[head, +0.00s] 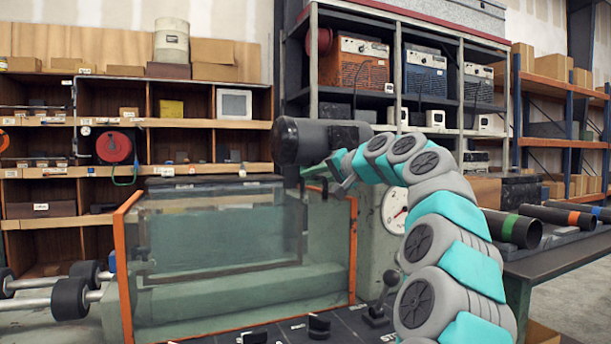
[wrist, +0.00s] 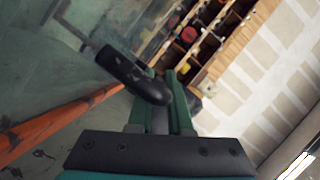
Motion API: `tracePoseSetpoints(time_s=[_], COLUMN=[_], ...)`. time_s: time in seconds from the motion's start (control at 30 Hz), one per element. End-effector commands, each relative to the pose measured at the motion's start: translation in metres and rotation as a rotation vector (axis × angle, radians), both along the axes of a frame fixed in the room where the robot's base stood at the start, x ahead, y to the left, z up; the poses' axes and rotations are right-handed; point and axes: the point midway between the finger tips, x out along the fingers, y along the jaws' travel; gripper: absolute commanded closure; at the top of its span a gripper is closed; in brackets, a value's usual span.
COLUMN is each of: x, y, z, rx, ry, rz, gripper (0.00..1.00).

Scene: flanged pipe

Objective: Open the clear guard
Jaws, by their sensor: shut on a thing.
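The clear guard (head: 222,238) is a large transparent panel with orange edge strips, standing upright across the front of the pale green machine in the head view. An orange edge strip (wrist: 55,127) shows at the left of the wrist view. My gripper (head: 316,171) is at the guard's upper right, partly hidden by my arm. In the wrist view, the green fingers of my gripper (wrist: 163,82) are shut on a black bar-shaped handle (wrist: 128,70). The handle's join to the guard is not clear.
A round pressure gauge (head: 394,209) sits right of the guard, close to my arm. Black controls (head: 318,326) stand on the front panel. A bench with dark pipes (head: 511,228) is at right. Black rollers (head: 72,297) stick out at left. Shelves line the back.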

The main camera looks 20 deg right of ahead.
Motion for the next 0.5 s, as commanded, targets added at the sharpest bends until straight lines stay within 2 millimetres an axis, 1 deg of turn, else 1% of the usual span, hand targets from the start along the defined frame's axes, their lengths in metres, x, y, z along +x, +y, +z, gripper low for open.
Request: tracePoseSetpoints(time_s=[0.3,0.33,0.5], x=[0.0003,0.0003,0.0003], y=[-0.0004,-0.0004,-0.0004], z=[-0.0016,-0.0016,-0.0010], rx=[0.000,0.000,0.000], ry=[0.003,0.003,0.001], rz=[0.000,0.000,0.000], gripper=[1.00,0.82,0.62])
